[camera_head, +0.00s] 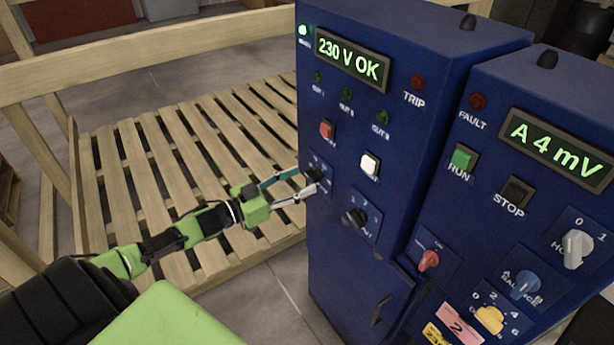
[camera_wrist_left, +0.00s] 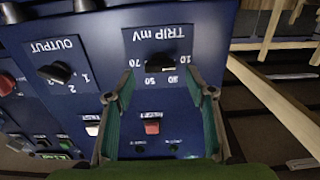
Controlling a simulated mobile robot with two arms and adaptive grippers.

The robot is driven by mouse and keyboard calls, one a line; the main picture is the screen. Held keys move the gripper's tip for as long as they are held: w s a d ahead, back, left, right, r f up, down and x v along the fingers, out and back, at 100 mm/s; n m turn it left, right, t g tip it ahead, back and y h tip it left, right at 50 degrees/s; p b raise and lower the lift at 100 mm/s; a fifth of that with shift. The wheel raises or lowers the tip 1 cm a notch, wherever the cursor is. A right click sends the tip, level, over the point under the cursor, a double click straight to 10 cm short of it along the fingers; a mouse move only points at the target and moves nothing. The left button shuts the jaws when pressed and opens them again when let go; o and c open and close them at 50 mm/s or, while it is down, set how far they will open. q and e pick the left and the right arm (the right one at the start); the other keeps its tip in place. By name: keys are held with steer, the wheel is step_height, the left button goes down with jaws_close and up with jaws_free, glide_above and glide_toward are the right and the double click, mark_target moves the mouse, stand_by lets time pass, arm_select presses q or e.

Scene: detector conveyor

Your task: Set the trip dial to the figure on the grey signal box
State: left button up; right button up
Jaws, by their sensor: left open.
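The trip dial is a dark knob (camera_wrist_left: 157,67) on a blue panel under the label TRIP mV, upside down in the left wrist view. Figures 10, 50 and 70 show around it, with another too blurred to read surely. I cannot tell where it points. My left gripper (camera_head: 297,189) is open at this dial, which it partly hides in the head view. In the left wrist view its two fingers (camera_wrist_left: 160,84) reach towards the knob from either side; contact cannot be told. The grey signal box is not recognisable in these frames. My right gripper is not in view.
The blue cabinet's display (camera_head: 352,65) reads 230 V OK. An OUTPUT knob (camera_head: 356,217) sits beside the trip dial. The right cabinet's display (camera_head: 560,149) reads A 4 mV, above several knobs. A wooden slatted pallet (camera_head: 170,150) lies left of the cabinet.

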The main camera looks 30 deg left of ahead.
mark_target(309, 177)
arm_select(q)
steer(key=shift+x, duration=1.55)
steer(key=c, duration=1.1)
